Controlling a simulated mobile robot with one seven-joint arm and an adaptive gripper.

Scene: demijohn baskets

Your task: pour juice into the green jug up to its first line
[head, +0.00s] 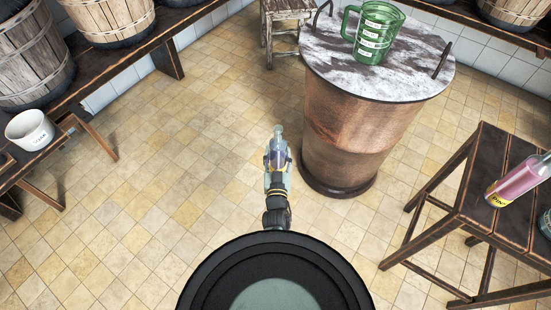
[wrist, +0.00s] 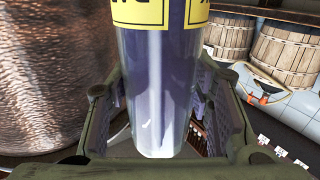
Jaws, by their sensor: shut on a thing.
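My gripper (head: 278,158) is shut on a bottle (head: 279,135), held upright or nearly so over the floor, left of the round barrel table. The bottle is clear, with a yellow label whose cut-off lettering shows in the wrist view (wrist: 157,75). The green jug (head: 375,50) stands upright on the barrel table (head: 335,70), apart from my gripper. It is see-through, with several white marked labels up its side and a handle on the left. I cannot make out its liquid level.
A pink bottle with a yellow label (head: 518,182) is on the dark wooden table (head: 467,192) at right, with other glassware at the edge. A white bucket (head: 30,130) is on the left bench. Barrels and a stool (head: 284,25) stand behind. The middle floor is clear.

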